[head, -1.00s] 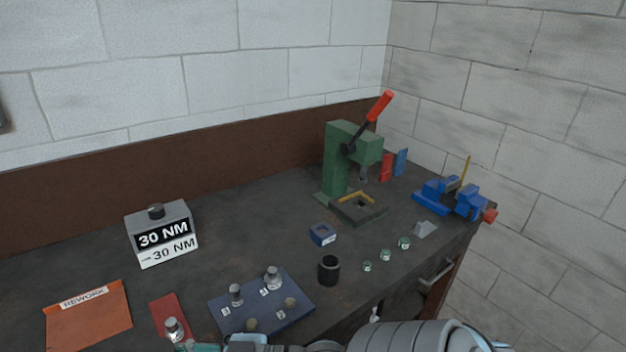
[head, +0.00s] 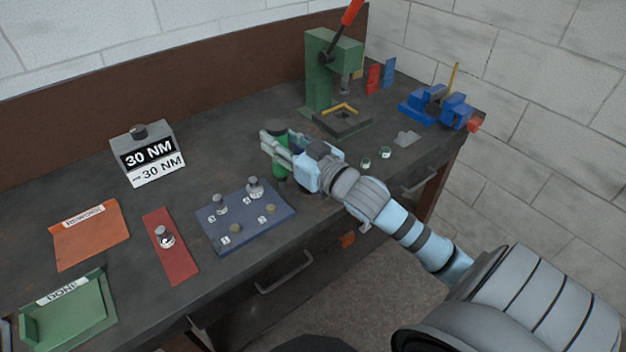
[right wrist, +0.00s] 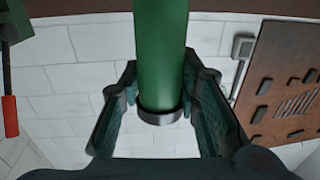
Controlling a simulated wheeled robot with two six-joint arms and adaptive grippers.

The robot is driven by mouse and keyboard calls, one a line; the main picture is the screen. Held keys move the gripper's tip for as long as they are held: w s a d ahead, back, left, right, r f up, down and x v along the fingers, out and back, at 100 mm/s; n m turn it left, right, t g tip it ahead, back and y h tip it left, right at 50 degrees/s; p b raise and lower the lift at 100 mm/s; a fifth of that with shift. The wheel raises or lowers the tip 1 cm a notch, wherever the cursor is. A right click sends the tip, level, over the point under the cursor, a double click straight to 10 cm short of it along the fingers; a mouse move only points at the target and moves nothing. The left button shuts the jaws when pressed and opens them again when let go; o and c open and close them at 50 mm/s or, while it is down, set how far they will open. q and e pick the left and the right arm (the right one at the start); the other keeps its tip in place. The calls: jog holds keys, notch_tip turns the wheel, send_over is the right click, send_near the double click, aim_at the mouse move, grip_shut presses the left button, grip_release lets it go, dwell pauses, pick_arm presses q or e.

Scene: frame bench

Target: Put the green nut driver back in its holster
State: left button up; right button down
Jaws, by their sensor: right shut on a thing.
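The green nut driver (head: 279,173) stands roughly upright in my right gripper (head: 277,150), right of the blue plate. Its dark-topped upper end shows above the fingers. In the right wrist view, the green handle (right wrist: 162,50) runs between the two fingers (right wrist: 160,108), with a dark ring at its end. My right gripper is shut on it. No holster can be clearly made out now; my right gripper and arm cover the area where a black cup stood earlier. I cannot tell whether the driver's lower end is inside anything. My left gripper is not in view.
A blue numbered plate (head: 237,230) with several studs lies just left of the driver. A red strip (head: 172,257), orange REWORK mat (head: 90,238), green DONE tray (head: 70,316) and 30 NM block (head: 148,157) are further left. A green press (head: 320,75) and blue vise (head: 430,105) stand behind.

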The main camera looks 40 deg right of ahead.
jog(key=w+d+r+m+h, duration=0.2)
jog(key=w+d+r+h, duration=0.1)
jog(key=d+r, duration=0.15)
jog(key=w+d+r+m+h, duration=0.2)
jog(key=w+d+r+h, duration=0.15)
jog(key=d, duration=0.25)
notch_tip(320, 180, down, 19)
jog(key=s+b, duration=0.1)
jog(key=b, duration=0.3)
jog(key=shift+d+m+g, duration=0.3)
jog(key=shift+d+g, duration=0.1)
jog(key=shift+s+f+h, duration=0.1)
jog(key=shift+h, duration=0.15)
jog(key=shift+f+b, duration=0.15)
jog(key=shift+b, duration=0.15)
jog(key=c, duration=1.5)
grip_release()
jog(key=shift+c, duration=0.2)
jog(key=o, duration=0.3)
jog(key=shift+o, duration=0.2)
